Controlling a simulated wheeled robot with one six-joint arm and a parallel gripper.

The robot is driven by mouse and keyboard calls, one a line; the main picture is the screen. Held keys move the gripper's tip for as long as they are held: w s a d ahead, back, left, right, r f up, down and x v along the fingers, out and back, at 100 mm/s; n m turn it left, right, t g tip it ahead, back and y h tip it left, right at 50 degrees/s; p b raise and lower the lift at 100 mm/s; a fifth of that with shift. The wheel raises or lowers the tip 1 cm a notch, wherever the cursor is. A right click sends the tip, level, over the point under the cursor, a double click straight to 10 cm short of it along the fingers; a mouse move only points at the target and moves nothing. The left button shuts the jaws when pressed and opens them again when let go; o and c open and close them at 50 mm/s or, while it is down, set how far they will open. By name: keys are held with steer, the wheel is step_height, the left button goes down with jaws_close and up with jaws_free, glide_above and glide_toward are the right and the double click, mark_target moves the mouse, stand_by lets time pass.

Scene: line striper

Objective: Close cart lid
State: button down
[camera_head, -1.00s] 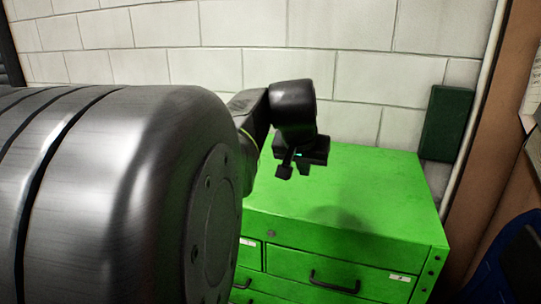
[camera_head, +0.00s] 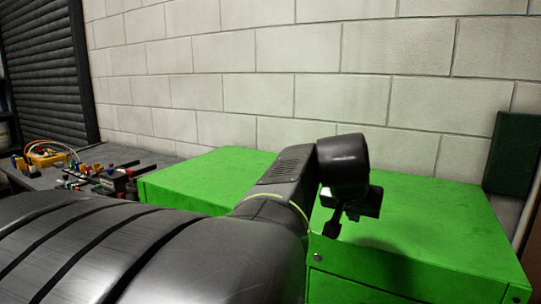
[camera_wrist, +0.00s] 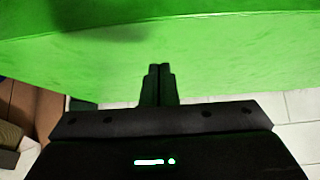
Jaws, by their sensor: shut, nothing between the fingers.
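The green cart (camera_head: 440,225) stands against the wall, and its flat green top is down in the head view. My gripper (camera_head: 332,229) hangs over the front part of that top, near its middle. In the wrist view the fingers of my gripper (camera_wrist: 158,72) are together with nothing between them. The green surface (camera_wrist: 220,50) fills the upper part of that view, beyond the fingertips. I cannot tell whether the fingertips touch it. My arm hides part of the cart's top and front.
A workbench (camera_head: 40,180) with several tools and small parts stands at the left. A dark green box (camera_head: 511,152) is on the wall at the right. The pale block wall (camera_head: 330,70) closes off the back. The visible green top is clear.

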steer(key=shift+r, duration=0.1)
steer(key=w+r+p+v, duration=0.1)
steer(key=p+v, duration=0.2)
steer(key=v, duration=1)
steer(key=shift+d+p, duration=0.3)
steer(key=s+f+b+x, duration=0.1)
steer(key=b+x, duration=0.2)
steer(key=x, duration=1)
steer(key=shift+a+f+b, duration=0.15)
steer(key=shift+a+b, duration=0.15)
steer(key=shift+b, duration=0.05)
